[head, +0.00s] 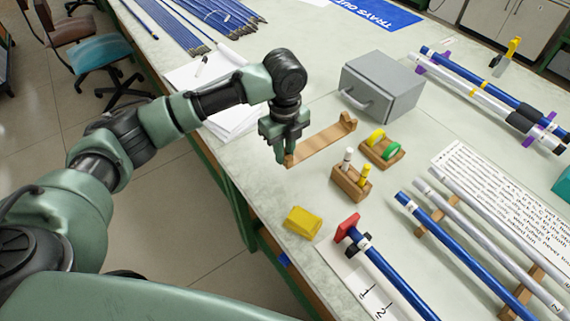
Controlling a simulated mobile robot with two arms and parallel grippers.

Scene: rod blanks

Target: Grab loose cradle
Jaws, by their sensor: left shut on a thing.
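A loose wooden cradle (322,142), a long tan piece with raised ends, is in the middle of the head view. My left gripper (288,155) is shut on its near left end, which the fingers partly hide. The cradle slants from the gripper up to its far right end near the grey box. I cannot tell whether it touches the table or is held just above it. My right gripper does not show.
A grey box (385,85) with a handle stands behind the cradle. Small wooden holders (350,184) with pegs and rings stand to its right. A yellow block (302,222) lies in front. Blue and white rods (455,254) rest at right; paper sheets (228,110) lie behind my arm.

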